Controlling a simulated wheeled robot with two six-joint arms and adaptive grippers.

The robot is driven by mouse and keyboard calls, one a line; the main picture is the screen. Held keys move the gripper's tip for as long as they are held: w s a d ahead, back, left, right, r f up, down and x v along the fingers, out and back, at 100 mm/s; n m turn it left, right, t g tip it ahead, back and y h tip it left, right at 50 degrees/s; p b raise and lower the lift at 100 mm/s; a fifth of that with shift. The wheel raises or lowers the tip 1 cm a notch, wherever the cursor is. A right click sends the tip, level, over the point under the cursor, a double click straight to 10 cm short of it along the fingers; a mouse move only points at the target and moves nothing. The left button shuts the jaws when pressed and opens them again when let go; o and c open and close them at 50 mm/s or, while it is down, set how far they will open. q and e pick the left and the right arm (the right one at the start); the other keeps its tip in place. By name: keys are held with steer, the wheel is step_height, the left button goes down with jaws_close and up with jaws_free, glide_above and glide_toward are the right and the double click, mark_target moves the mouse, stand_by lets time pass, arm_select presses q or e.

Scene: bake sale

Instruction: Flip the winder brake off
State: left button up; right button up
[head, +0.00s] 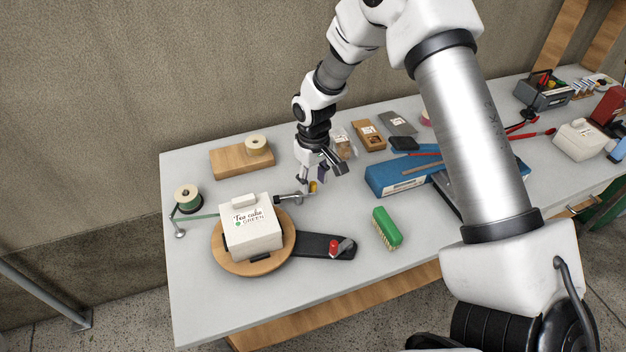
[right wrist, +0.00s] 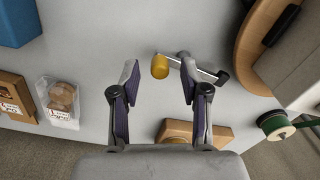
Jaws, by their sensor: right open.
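The winder is a round wooden turntable (head: 287,245) carrying a white box (head: 252,232) marked "Tea cake GREEN". A black arm (head: 310,246) extends from it to the right, with a red-tipped lever (head: 334,247) near its end. A metal crank (head: 291,198) with a yellow knob (head: 313,187) sticks out at the back right. My right gripper (head: 321,174) is open and empty just above the yellow knob. In the right wrist view the knob (right wrist: 160,66) shows between the open fingertips (right wrist: 160,80), apart from both. My left gripper is out of view.
A green ribbon spool (head: 188,198) stands on the left, and a wooden block with a roll (head: 232,160) behind. A green brush (head: 386,228) lies right of the red-tipped lever. A blue box (head: 395,177) lies farther right. The front table area is clear.

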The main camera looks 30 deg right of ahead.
step_height(320, 180, up, 11)
steer(key=shift+r, duration=0.2)
steer(key=shift+f, duration=0.1)
stand_by(0.4)
